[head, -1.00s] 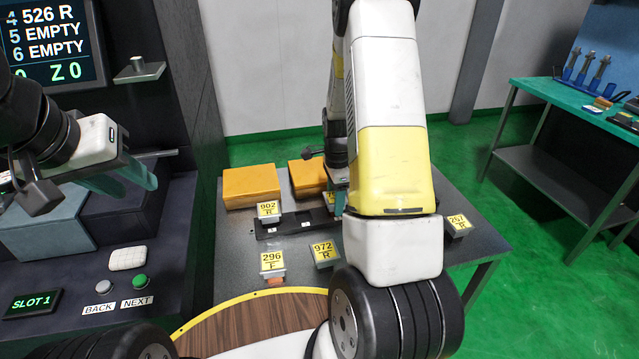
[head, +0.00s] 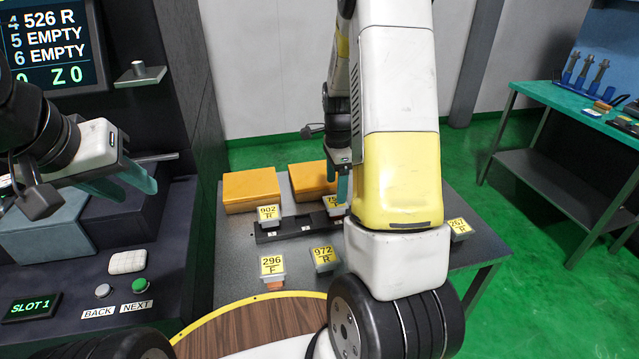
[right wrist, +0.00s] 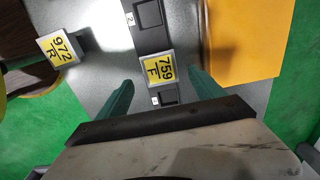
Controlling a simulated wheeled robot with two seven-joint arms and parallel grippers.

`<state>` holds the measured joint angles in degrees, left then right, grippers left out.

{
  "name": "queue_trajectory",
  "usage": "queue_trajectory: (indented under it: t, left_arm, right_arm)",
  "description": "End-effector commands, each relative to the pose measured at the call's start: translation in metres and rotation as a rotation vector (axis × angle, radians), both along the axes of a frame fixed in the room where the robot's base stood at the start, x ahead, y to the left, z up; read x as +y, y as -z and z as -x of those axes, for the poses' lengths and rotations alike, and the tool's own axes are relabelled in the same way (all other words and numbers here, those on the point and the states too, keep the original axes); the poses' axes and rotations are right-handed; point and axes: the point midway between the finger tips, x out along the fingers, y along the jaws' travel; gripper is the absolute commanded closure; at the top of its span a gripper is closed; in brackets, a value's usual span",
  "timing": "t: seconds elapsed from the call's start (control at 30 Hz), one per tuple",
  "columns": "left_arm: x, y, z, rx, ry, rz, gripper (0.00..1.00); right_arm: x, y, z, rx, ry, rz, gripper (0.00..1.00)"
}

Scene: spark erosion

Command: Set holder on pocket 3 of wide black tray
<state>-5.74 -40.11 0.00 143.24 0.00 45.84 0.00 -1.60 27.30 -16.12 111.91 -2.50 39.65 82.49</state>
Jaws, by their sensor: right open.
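The holder labelled 759 F (head: 334,203) sits on the wide black tray (head: 292,228), toward its right end. In the right wrist view the holder (right wrist: 158,69) lies across the tray (right wrist: 153,42), between two bare dark pockets; the nearer pocket's number is too small to read surely. My right gripper (head: 342,184) is open above the holder. In the right wrist view its fingers (right wrist: 160,92) are spread wide, apart from the holder. Holder 902 R (head: 268,212) is at the tray's left end. My left gripper (head: 128,182) is open and empty at the left, by the machine.
Holders 296 F (head: 272,265), 972 R (head: 324,256) and 267 (head: 459,227) stand on the grey table. Two orange boxes (head: 251,190) are behind the tray. A panel with buttons (head: 122,290) is at left. My right arm hides part of the table.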

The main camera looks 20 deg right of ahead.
Motion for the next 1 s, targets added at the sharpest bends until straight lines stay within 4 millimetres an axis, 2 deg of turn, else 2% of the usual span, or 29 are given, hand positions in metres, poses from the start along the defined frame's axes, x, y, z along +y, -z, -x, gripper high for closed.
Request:
queue_trajectory:
  t: [0.1,0.37,0.47,0.53,0.67,0.8,1.0]
  left_arm:
    - [0.000,0.000,0.000,0.000,0.000,0.000,0.64]
    - [0.000,0.000,0.000,0.000,0.000,0.000,0.64]
    - [0.000,0.000,0.000,0.000,0.000,0.000,0.64]
    - [0.000,0.000,0.000,0.000,0.000,0.000,0.64]
    - [0.000,0.000,0.000,0.000,0.000,0.000,0.64]
    - [0.000,0.000,0.000,0.000,0.000,0.000,0.64]
    - [0.000,0.000,0.000,0.000,0.000,0.000,0.64]
  right_arm:
    - [0.001,-0.024,-0.001,-0.003,-0.001,0.000,0.22]
    - [0.001,-0.052,0.001,-0.006,-0.012,-0.003,0.22]
    - [0.008,-0.070,0.007,-0.033,-0.078,-0.018,0.22]
    - [0.018,-0.090,0.016,-0.072,-0.172,-0.033,0.22]
    - [0.041,-0.136,0.043,-0.176,-0.426,-0.050,0.22]
    - [0.065,-0.179,0.081,-0.295,-0.729,-0.029,0.22]
    - [0.095,-0.221,0.144,-0.452,-1.157,0.078,0.22]
